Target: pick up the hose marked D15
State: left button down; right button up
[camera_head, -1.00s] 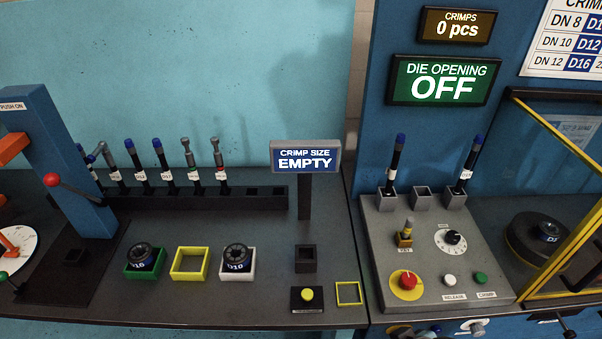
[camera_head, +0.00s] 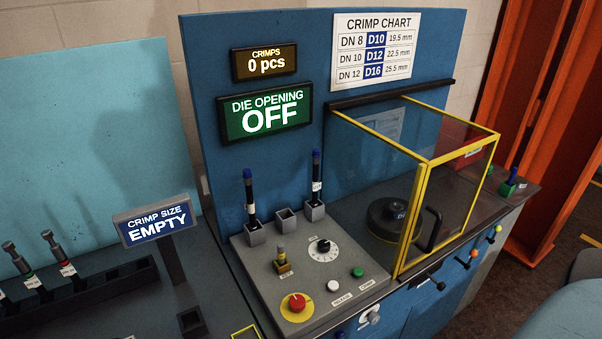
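Several hoses are in view, and none of their small white tags can be read, so I cannot tell which is D15. Two black hoses with blue caps, a left one (camera_head: 250,195) and a right one (camera_head: 317,180), stand upright in grey square holders on the control panel. Two hoses with grey T-shaped ends, one at the left edge (camera_head: 17,261) and one beside it (camera_head: 56,250), lean in the black rack (camera_head: 115,284). A short blue-capped piece (camera_head: 513,176) stands in a green holder at the far right. Neither of my grippers is in view.
An empty grey holder (camera_head: 286,220) sits between the two panel hoses. A yellow-framed clear guard (camera_head: 420,190) encloses a black round die (camera_head: 388,217). The crimp size sign (camera_head: 155,222) reads EMPTY. An orange frame (camera_head: 540,130) stands at the right.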

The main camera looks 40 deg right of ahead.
aim_at(316, 152)
jog(key=z, duration=1.25)
